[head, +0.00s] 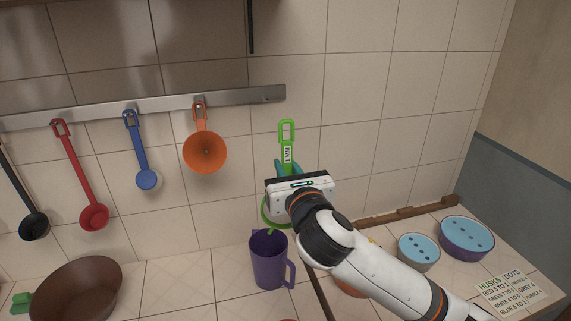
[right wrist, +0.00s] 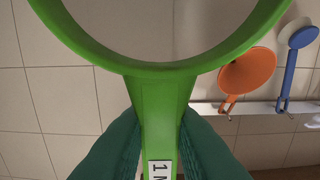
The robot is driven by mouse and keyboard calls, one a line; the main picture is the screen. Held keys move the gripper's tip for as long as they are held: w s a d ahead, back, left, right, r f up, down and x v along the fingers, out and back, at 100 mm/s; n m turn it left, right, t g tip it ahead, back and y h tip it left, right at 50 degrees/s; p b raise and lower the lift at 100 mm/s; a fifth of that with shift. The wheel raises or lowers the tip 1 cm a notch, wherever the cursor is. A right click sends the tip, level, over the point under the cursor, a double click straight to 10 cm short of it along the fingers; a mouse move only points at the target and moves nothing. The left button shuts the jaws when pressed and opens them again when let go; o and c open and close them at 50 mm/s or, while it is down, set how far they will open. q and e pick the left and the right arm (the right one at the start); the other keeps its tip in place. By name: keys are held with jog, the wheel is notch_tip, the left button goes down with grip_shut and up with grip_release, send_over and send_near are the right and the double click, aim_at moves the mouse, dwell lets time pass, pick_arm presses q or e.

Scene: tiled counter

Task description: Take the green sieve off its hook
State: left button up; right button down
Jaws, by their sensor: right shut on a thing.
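The green sieve (head: 287,132) has a long looped handle with a "1 MM" label. My right gripper (head: 289,170) is shut on this handle, and its white body hides part of the sieve. The handle's loop stands below the right end of the metal rail (head: 240,97), apart from it and its hooks. Part of the green rim (head: 266,212) shows below the gripper. In the right wrist view the sieve's ring and handle (right wrist: 160,100) fill the middle, with the teal fingers (right wrist: 160,135) on both sides of the handle. My left gripper is not in view.
An orange ladle (head: 205,152), a blue one (head: 147,179), a red one (head: 93,216) and a black one (head: 34,226) hang left. Below stand a purple jug (head: 268,265), a brown bowl (head: 75,290) and two blue-topped bowls (head: 467,238). A printed card (head: 515,290) lies right.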

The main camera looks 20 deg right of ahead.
aim_at(288, 170)
jog(key=s+p, duration=0.1)
jog(key=s, duration=0.3)
jog(key=shift+s+r, duration=0.1)
jog(key=shift+s, duration=0.2)
jog(key=s+p, duration=0.1)
jog(key=s, duration=0.1)
jog(key=shift+s, duration=0.3)
